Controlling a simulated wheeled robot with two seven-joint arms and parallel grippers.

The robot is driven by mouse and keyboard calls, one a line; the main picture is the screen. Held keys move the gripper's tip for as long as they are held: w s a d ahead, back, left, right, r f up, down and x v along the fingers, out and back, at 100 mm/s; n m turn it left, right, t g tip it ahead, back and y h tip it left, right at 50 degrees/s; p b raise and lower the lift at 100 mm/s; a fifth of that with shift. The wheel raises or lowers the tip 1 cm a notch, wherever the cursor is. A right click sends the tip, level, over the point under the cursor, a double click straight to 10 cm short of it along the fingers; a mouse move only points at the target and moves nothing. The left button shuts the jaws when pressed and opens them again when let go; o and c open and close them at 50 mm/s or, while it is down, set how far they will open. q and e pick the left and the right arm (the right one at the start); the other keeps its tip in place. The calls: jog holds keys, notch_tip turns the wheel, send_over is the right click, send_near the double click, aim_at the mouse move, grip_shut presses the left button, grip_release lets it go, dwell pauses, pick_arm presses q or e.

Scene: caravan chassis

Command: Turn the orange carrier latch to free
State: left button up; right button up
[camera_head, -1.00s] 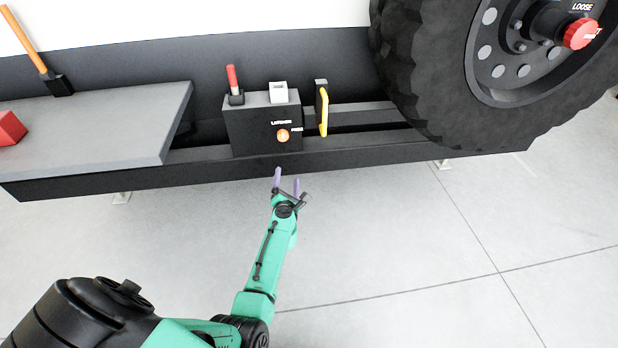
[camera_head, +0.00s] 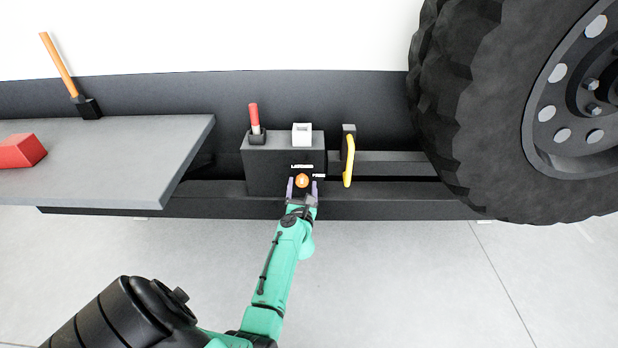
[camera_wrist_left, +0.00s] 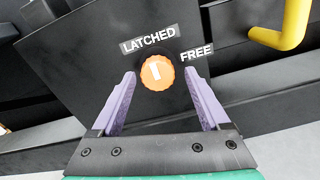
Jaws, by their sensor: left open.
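The orange carrier latch (camera_head: 302,181) is a round knob on the front of a dark box (camera_head: 262,178). In the left wrist view the knob (camera_wrist_left: 157,72) carries a white mark that points up towards the LATCHED label (camera_wrist_left: 149,39). The FREE label (camera_wrist_left: 196,54) is to its right. My left gripper (camera_head: 302,188) is open at the box front, its purple fingers on either side of the knob. In the left wrist view the fingers (camera_wrist_left: 160,84) show gaps to the knob on both sides. My right gripper is not in view.
A red-handled lever (camera_head: 254,118) and a white socket (camera_head: 302,133) are on top of the box. A yellow handle (camera_head: 349,160) stands close to its right. A large tyre (camera_head: 465,110) is further right. A grey shelf (camera_head: 110,155) with a red block (camera_head: 22,150) is left.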

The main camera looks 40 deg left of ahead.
pick_arm(q)
jog(key=shift+s+r, duration=0.15)
jog(key=shift+s, duration=0.05)
jog(key=c, duration=0.3)
grip_shut()
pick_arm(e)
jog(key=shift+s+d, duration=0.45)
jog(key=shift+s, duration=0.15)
